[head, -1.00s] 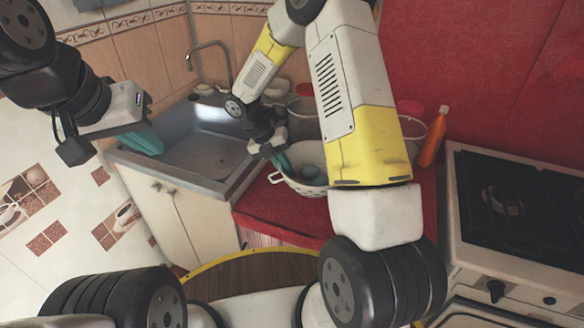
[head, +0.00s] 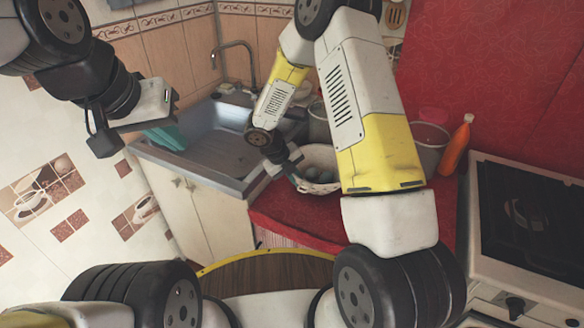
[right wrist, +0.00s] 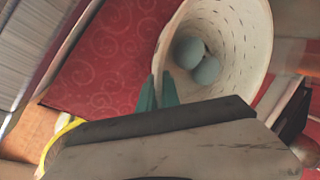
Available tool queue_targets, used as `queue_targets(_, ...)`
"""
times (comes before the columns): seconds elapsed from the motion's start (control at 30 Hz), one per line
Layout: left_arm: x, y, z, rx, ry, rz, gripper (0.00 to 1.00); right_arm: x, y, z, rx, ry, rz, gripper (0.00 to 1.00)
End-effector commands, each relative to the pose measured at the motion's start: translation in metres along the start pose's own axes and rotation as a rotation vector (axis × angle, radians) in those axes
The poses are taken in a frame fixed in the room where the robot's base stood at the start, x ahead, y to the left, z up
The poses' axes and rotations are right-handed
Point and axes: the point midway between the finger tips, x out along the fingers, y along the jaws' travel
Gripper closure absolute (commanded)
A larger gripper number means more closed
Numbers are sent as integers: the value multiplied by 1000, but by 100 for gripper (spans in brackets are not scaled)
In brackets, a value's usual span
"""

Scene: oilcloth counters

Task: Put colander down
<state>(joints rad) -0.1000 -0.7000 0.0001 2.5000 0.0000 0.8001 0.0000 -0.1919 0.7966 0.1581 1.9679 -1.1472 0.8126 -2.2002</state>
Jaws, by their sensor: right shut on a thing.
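The white colander (head: 324,186), dotted with small holes, is over the red counter (head: 290,215) beside the sink. My right gripper (head: 297,180) is shut on the colander's near left rim. I cannot tell whether the colander's base touches the counter. My left gripper (head: 168,136) hangs in front of the sink's left side, away from the colander; its finger gap is not clear.
The sink (head: 220,145) with its faucet (head: 236,50) is left of the colander. A pot (head: 430,150) and an orange bottle (head: 456,145) stand to the right, before the stove (head: 530,215). The red counter's front is clear. My right forearm hides part of the counter.

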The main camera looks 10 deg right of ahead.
Motion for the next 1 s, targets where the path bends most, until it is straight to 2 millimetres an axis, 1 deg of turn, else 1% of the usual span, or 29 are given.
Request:
queue_targets(0.03, 0, 0, 0, 0, 0, 0, 100, 8, 4, 0, -2, 2, -1, 100)
queue_targets(0.13, 0, 0, 0, 0, 0, 0, 100, 18, 9, 0, 0, 1, -1, 100)
queue_targets(0.43, 0, 0, 0, 0, 0, 0, 100, 20, 10, 0, 1, 0, -1, 100)
queue_targets(0.47, 0, 0, 0, 0, 0, 0, 100, 20, 10, 0, 1, 0, 0, 89)
queue_targets(0.5, 0, 0, 0, 0, 0, 0, 100, 20, 10, 0, 1, 0, 0, 81)
queue_targets(0.57, 0, 0, 0, 0, 0, 0, 100, 20, 10, 0, 1, 0, 0, 71)
queue_targets(0.87, 0, 0, 0, 0, 0, 0, 100, 20, 10, 0, 1, 0, 0, 71)
queue_targets(0.93, 0, 0, 0, 0, 0, 0, 100, 16, 9, 0, 2, -1, 0, 71)
queue_targets(1.0, 0, 0, 0, 0, 0, 0, 100, 9, 9, 1, 2, -2, -1, 71)
